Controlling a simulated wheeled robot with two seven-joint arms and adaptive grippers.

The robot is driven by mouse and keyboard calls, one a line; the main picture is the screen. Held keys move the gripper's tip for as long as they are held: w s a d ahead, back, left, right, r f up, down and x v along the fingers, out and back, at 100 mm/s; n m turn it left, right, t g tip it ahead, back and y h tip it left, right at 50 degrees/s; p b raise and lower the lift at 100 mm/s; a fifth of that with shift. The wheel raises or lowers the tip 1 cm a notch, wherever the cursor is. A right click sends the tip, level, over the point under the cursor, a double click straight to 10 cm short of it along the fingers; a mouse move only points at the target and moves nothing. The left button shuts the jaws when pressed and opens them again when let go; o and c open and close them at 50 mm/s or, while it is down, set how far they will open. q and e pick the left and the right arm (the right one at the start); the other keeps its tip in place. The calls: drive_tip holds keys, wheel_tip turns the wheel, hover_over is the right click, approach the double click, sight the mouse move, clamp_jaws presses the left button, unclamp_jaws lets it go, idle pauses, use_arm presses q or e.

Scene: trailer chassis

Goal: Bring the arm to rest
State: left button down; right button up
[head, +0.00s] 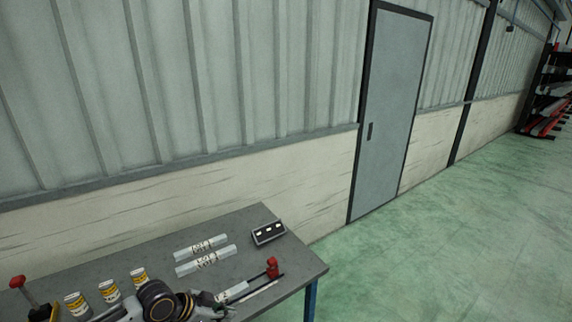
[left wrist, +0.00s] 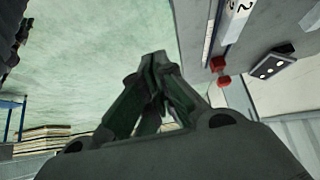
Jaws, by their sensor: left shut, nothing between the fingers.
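My left gripper (head: 222,303) is low in the head view, at the near edge of the grey table (head: 262,226). In the left wrist view its fingers (left wrist: 158,60) come together at the tips, shut and empty. A white labelled bar (head: 234,290) lies just beyond the gripper in the head view, close to it; whether they touch cannot be told. In the left wrist view a white bar marked 2 (left wrist: 238,18) is to the right of the fingers, apart from them. My right gripper is in neither view.
Two more white bars (head: 203,260) lie mid-table. A dark box with light buttons (head: 268,233) is at the back right, and a red-ended tool (head: 272,267) near the right edge. Several cans (head: 110,290) and a red-handled tool (head: 18,283) are left. Green floor (head: 450,240) is open beyond.

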use_arm(q)
drive_tip(key=s+d+f+n+y, duration=0.1)
drive_tip(key=s+d+n, duration=0.1)
drive_tip(key=s+d, duration=0.45)
drive_tip(key=s+a+n+y, duration=0.5)
drive_tip(key=s+a+n, duration=0.2)
drive_tip(key=s+a, duration=0.4)
wheel_tip(320, 180, down, 37)
drive_tip(key=s+g+b, duration=0.2)
drive_tip(key=s, duration=0.1)
drive_tip(key=s+a+f+b, duration=0.1)
drive_tip(key=s+a+f, duration=0.1)
drive_tip(key=s+f, duration=0.8)
drive_tip(key=s+a+f+g+b, duration=0.1)
drive_tip(key=s+a+f, duration=0.1)
drive_tip(key=s+f, duration=0.8)
drive_tip(key=shift+s+a+f, duration=0.15)
drive_tip(key=shift+s+f, duration=0.25)
drive_tip(key=shift+s, duration=0.5)
